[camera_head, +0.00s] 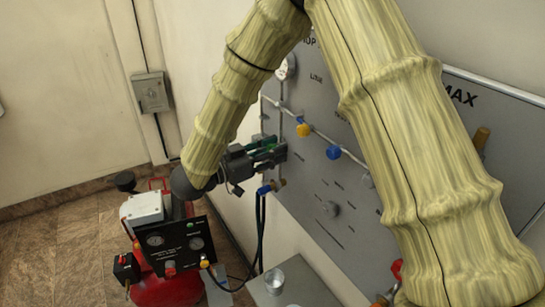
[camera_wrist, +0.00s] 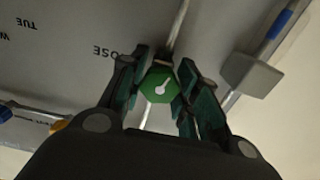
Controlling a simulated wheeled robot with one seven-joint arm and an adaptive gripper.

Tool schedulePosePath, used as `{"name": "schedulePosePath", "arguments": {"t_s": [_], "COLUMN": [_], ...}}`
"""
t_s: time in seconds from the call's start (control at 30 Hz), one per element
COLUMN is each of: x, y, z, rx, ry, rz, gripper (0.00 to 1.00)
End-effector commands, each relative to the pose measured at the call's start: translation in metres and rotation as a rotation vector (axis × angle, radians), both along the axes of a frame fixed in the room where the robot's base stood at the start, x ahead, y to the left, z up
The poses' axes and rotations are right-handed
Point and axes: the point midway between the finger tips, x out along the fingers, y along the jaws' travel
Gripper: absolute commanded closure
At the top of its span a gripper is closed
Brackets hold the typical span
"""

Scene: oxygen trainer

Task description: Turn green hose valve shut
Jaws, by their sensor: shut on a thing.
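In the head view my gripper (camera_head: 272,152) reaches the left edge of the panel; the knob itself is mostly hidden by the fingers there.
A yellow knob (camera_head: 303,130) and a blue knob (camera_head: 333,152) sit on the panel to the right. A blue-handled fitting (camera_head: 265,189) with dark hoses hangs just below my gripper. A red compressor (camera_head: 165,286) with a black gauge panel (camera_head: 178,247) stands on the floor at lower left.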

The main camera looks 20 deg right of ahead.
Motion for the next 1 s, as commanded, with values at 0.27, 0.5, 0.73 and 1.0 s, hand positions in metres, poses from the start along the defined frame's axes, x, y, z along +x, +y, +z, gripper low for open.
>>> {"name": "schedulePosePath", "arguments": {"t_s": [0.27, 0.5, 0.73, 1.0], "x": [0.000, 0.000, 0.000, -0.003], "y": [0.000, 0.000, 0.000, 0.011], "z": [0.001, 0.001, 0.001, 0.000], "rx": [0.007, 0.007, 0.006, 0.006], "ry": [-0.026, -0.025, -0.024, -0.023], "rz": [0.001, 0.001, 0.000, 0.001], "gripper": [0.92, 0.48, 0.46, 0.46]}}
